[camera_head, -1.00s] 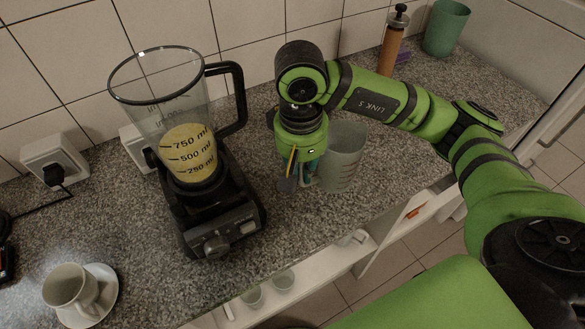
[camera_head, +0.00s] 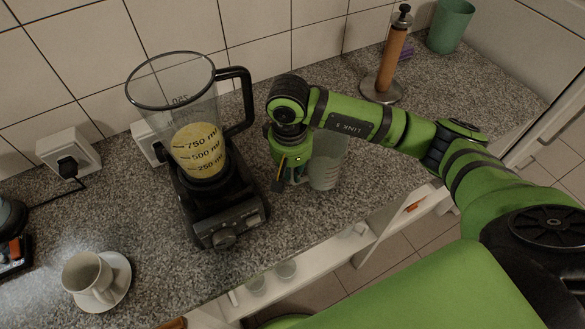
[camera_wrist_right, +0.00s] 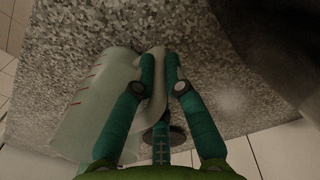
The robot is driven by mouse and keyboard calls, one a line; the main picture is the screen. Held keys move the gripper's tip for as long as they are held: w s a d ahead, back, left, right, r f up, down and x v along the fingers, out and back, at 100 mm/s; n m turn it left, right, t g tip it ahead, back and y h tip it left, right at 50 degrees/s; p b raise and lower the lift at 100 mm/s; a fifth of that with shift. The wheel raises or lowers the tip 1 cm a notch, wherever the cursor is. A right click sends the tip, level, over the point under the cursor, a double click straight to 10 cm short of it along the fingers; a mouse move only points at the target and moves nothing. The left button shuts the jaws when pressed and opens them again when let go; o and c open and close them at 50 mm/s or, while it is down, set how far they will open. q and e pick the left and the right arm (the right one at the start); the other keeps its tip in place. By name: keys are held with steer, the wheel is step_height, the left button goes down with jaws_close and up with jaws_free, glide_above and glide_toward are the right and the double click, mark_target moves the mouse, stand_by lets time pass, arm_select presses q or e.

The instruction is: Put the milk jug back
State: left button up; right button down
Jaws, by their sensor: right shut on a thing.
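The milk jug (camera_head: 328,165) is a pale, translucent jug near the front edge of the counter, to the right of the blender. In the right wrist view the jug (camera_wrist_right: 92,112) lies left of the fingers and shows reddish marks. My right gripper (camera_head: 286,178) is at the jug's left side in the head view. Its teal fingers (camera_wrist_right: 163,72) are shut on the jug's handle. I cannot tell whether the jug's base touches the counter. My left gripper is not in view.
A blender (camera_head: 215,205) with yellow contents stands close left of my gripper. A cup (camera_head: 88,276) on a saucer (camera_head: 121,268) sits at front left. A roll holder (camera_head: 390,66) and green tumbler (camera_head: 450,27) stand at the back. Glasses (camera_head: 285,270) sit on a shelf below the counter.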

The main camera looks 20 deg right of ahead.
steer(key=c, duration=1.3)
jaws_free()
steer(key=shift+f, duration=0.1)
steer(key=r+b, duration=0.3)
steer(key=r, duration=0.8)
steer(key=shift+a+r, duration=0.1)
steer(key=shift+a, duration=0.1)
steer(key=shift+s+r, duration=0.1)
steer(key=shift+r, duration=0.45)
